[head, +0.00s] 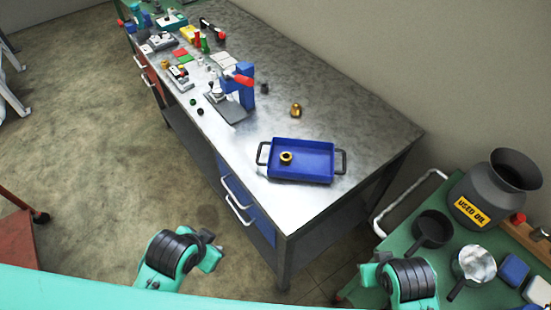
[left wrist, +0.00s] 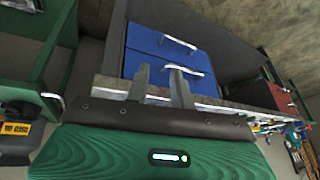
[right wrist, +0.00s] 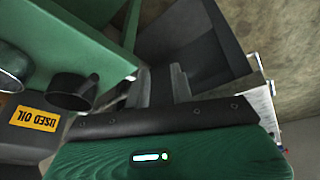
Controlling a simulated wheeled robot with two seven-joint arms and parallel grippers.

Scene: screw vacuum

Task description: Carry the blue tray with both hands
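The blue tray (head: 315,161) lies on the near end of the metal workbench, with a dark handle on its left and on its right side. A small brass ring-like part (head: 286,158) sits inside it near the left. My left gripper (head: 214,256) is in front of the bench, lower than its top and apart from the tray. In the left wrist view its two fingers (left wrist: 160,82) stand apart with nothing between them. My right arm (head: 408,278) is at lower right, its fingers hidden in the head view. In the right wrist view the right fingers (right wrist: 160,85) are apart and empty.
A brass part (head: 296,110) and a blue device with a red handle (head: 240,85) stand behind the tray on the workbench (head: 370,125). At right, a green cart (head: 400,245) carries a used-oil can (head: 485,195) and pans. Open floor lies left of the bench.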

